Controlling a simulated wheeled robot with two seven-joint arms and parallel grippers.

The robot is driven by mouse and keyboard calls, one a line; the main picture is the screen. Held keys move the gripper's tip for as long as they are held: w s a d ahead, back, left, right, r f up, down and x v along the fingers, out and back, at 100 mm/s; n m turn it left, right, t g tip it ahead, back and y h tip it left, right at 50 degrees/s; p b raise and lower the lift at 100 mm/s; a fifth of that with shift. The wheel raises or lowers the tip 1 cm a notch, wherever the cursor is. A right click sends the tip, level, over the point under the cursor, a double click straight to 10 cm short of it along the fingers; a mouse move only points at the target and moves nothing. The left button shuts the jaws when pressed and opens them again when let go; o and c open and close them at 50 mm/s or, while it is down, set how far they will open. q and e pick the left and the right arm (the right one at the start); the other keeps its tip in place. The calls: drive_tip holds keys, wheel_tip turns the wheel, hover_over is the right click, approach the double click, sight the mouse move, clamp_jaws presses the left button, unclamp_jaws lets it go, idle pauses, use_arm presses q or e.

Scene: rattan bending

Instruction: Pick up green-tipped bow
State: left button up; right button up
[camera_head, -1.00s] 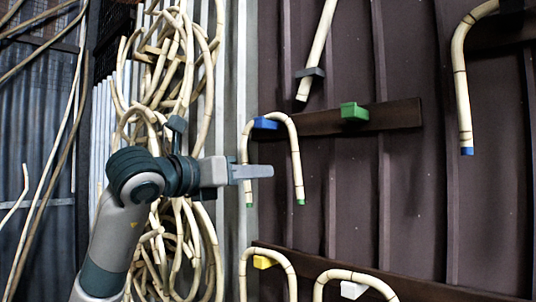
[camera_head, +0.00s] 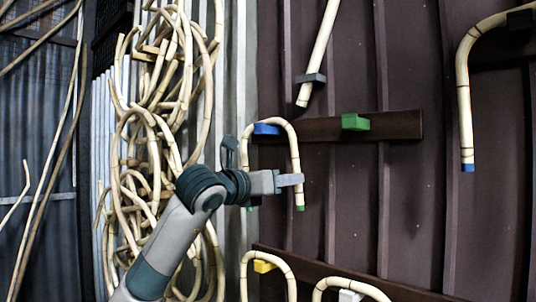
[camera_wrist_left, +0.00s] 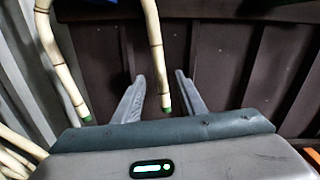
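The green-tipped bow (camera_head: 295,152) is a cane bent into an upside-down U with green ends. It hangs over the blue peg (camera_head: 266,129) on the upper brown rail. My left gripper (camera_head: 296,180) is at the bow's right leg, near its lower end. In the left wrist view the bow's right leg (camera_wrist_left: 155,50) comes down between the two spread fingers (camera_wrist_left: 159,92), with its green tip visible. The left leg (camera_wrist_left: 62,65) lies outside them to the left. The fingers are apart and I see no grip. My right gripper is not in view.
A green peg (camera_head: 355,122) on the same rail is empty. A blue-tipped bow (camera_head: 463,90) hangs at upper right. Lower bows hang by a yellow peg (camera_head: 264,267) and a white peg (camera_head: 350,296). Coiled canes (camera_head: 150,120) hang at left.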

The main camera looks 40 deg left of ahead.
sight(299, 192)
use_arm(q)
drive_tip(key=shift+w, duration=0.15)
drive_tip(key=w+p, duration=0.3)
drive_tip(key=w, duration=0.2)
drive_tip(key=shift+d+f+p, duration=0.15)
drive_tip(key=shift+p, duration=0.25)
idle(0.5)
clamp_jaws()
